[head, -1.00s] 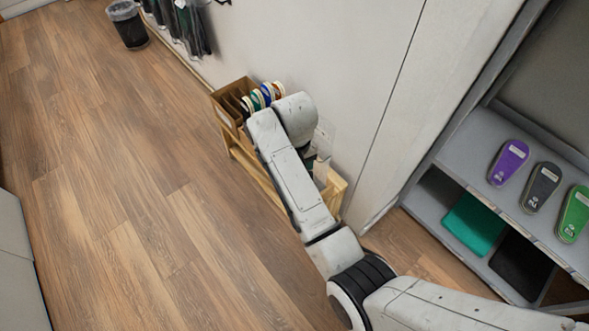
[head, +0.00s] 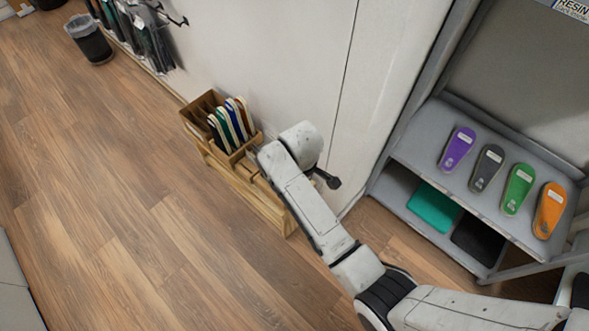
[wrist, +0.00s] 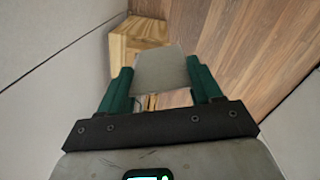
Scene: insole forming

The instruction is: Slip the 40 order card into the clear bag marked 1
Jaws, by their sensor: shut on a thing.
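In the wrist view my gripper (wrist: 160,82) has its two green fingers closed on the side edges of a flat, pale grey card (wrist: 160,70). No number can be read on the face that shows. In the head view the arm hides the card and most of the gripper, beside the wooden rack on the floor. Clear bags (head: 150,38) with dark contents hang on the wall at the top left. No mark 1 can be read on any of them, so I cannot tell which is which.
A wooden rack (head: 272,212) holding several coloured insoles (head: 230,125) stands against the wall. A grey shelf (head: 415,150) with coloured insoles is at the right. A bin (head: 90,40) stands at the top left. The wooden floor (head: 120,220) at the left is clear.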

